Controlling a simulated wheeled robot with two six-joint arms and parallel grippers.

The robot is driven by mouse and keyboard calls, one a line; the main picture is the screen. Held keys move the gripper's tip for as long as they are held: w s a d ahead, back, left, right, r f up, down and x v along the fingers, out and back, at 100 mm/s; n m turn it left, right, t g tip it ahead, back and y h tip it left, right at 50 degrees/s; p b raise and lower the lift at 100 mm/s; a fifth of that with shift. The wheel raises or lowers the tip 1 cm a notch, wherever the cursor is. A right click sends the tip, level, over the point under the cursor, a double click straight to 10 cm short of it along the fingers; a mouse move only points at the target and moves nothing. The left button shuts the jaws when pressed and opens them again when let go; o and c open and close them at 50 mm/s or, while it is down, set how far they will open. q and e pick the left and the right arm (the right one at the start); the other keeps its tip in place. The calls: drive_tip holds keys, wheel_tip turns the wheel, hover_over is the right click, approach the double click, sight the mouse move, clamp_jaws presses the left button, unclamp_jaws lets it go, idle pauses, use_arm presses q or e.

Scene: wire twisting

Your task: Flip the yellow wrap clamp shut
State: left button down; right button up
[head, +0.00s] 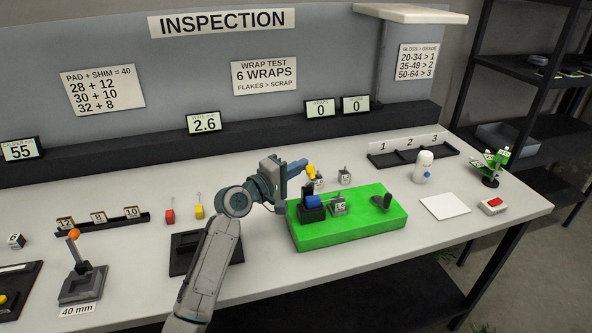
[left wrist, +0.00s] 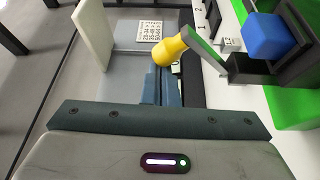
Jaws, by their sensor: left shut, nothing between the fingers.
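The wrap clamp has a yellow knob (head: 311,170) on a lever that stands up from a black body with a blue block (head: 312,201), at the left of the green base (head: 350,231). My left gripper (head: 302,163) is shut and empty, with its fingertips right beside the knob. In the left wrist view the knob (left wrist: 170,51) appears at the ends of the shut fingers (left wrist: 160,82), and the lever runs to the body beside the blue block (left wrist: 268,36). I cannot tell whether the fingers touch the knob. My right gripper is not in view.
A grey block (head: 339,206) and a dark grip (head: 381,202) are also on the green base. Small cubes (head: 345,176) stand behind it. A black stand (head: 190,262) is left of the base.

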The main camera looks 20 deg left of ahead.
sight(311, 182)
use_arm(q)
drive_tip(key=s+m+b, duration=0.1)
drive_tip(key=s+d+f+m+b, duration=0.1)
drive_tip(key=b, duration=0.1)
drive_tip(key=shift+d+f+h, duration=0.1)
drive_tip(key=shift+h, duration=0.2)
drive_tip(key=shift+s+d+f+m+t+h+b, duration=0.1)
drive_tip(key=shift+s+d+m+t+h+b, duration=0.2)
drive_tip(key=shift+m+b, duration=0.35)
drive_tip(key=shift+s+d+f+b, duration=0.25)
drive_tip(key=shift+s+b, duration=0.1)
drive_tip(key=shift+s, duration=0.1)
drive_tip(key=shift+s+d+f, duration=0.15)
drive_tip(key=shift+s+f, duration=0.05)
drive_tip(key=shift+f, duration=0.05)
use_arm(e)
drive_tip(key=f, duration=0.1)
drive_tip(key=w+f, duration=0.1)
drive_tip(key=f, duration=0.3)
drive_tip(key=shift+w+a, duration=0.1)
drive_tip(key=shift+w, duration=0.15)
use_arm(q)
drive_tip(key=shift+f, duration=0.25)
